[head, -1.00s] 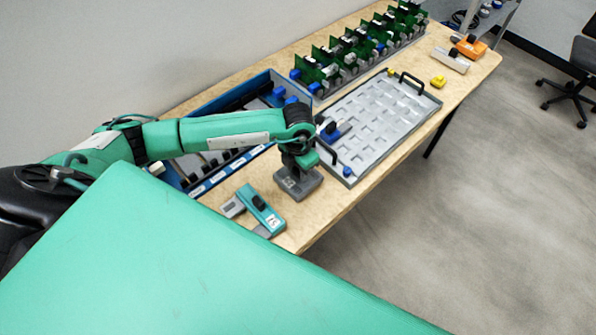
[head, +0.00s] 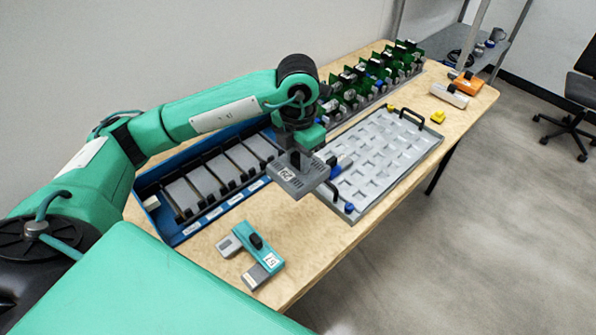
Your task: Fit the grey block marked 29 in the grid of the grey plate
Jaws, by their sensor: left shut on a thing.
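The grey block marked 29 (head: 291,177) is in my left gripper (head: 300,157), which points down and is shut on the block's dark top part. The block is held up in the air near the near-left end of the grey plate (head: 398,168). The plate lies on the table with a grid of pockets and a dark handle at each end. A blue piece (head: 341,165) shows on the plate beside the block. The block and gripper hide part of the plate's near-left corner. My right gripper is not in view.
A blue rack (head: 187,230) with grey slots stands left of the plate. A teal block (head: 262,252) and grey pieces lie in front. Green circuit boards (head: 352,84) line the back. A yellow piece (head: 438,117), a white block (head: 449,95) and an orange block (head: 467,83) sit at far right.

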